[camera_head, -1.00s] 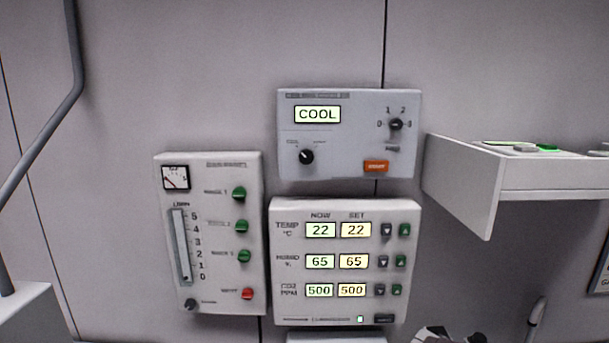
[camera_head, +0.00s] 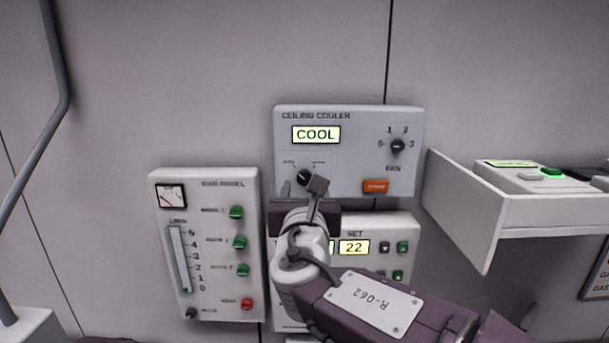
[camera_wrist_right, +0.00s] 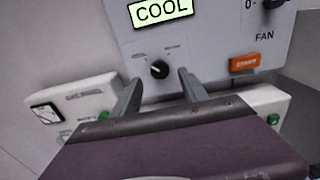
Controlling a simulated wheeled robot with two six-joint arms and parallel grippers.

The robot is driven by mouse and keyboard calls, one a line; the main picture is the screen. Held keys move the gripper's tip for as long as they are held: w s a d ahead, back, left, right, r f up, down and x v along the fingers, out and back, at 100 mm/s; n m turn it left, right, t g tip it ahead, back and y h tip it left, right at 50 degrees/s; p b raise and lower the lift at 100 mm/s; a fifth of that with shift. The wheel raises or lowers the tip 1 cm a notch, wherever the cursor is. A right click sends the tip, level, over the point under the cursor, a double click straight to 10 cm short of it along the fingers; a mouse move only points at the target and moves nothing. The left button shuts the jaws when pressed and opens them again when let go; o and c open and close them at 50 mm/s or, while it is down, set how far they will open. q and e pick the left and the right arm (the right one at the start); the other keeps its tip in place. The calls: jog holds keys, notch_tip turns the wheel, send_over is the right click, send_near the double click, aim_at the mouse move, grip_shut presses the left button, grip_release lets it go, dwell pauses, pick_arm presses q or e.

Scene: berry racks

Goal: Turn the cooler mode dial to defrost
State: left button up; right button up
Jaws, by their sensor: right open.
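The ceiling cooler panel (camera_head: 350,170) is a grey box on the wall. Its lit display (camera_head: 316,134) reads COOL. The black mode dial (camera_head: 304,178) sits at its lower left, partly overlapped by my right gripper; in the right wrist view the dial (camera_wrist_right: 159,69) shows whole, its white mark pointing up and left. My right gripper (camera_head: 303,185) is in front of the panel's lower edge. In the right wrist view its two fingers (camera_wrist_right: 160,88) are apart with the dial beyond and between them; I cannot tell whether they touch it. My left gripper is not in view.
The fan dial (camera_head: 397,146) and an orange button (camera_head: 376,187) are to the right on the same panel. A panel with green knobs (camera_head: 212,245) is at left. A climate panel (camera_head: 408,232) below is partly hidden by my arm. A white shelf (camera_head: 470,215) juts out at right.

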aim_at(304, 179)
jog(key=w+p, duration=0.1)
jog(key=w, duration=0.2)
jog(key=shift+a+r, duration=0.1)
jog(key=shift+r, duration=0.05)
jog(key=shift+w, duration=0.6)
grip_shut()
jog(key=shift+f+m+b, duration=0.3)
jog(key=shift+m+b, duration=0.2)
jog(key=shift+b, duration=0.2)
jog(key=m+b, duration=0.3)
jog(key=shift+f+b, duration=0.1)
jog(key=shift+b, duration=0.2)
jog(key=m+b, duration=0.3)
jog(key=shift+m, duration=0.4)
jog(key=m+b, duration=0.3)
jog(key=m, duration=0.2)
jog(key=shift+b, duration=0.4)
jog(key=shift+r+m+b, duration=0.15)
jog(key=shift+m+b, duration=0.4)
jog(key=shift+m, duration=0.7)
jog(key=shift+r+m+b, duration=0.1)
jog(key=shift+m+b, duration=0.4)
jog(key=shift+m, duration=0.75)
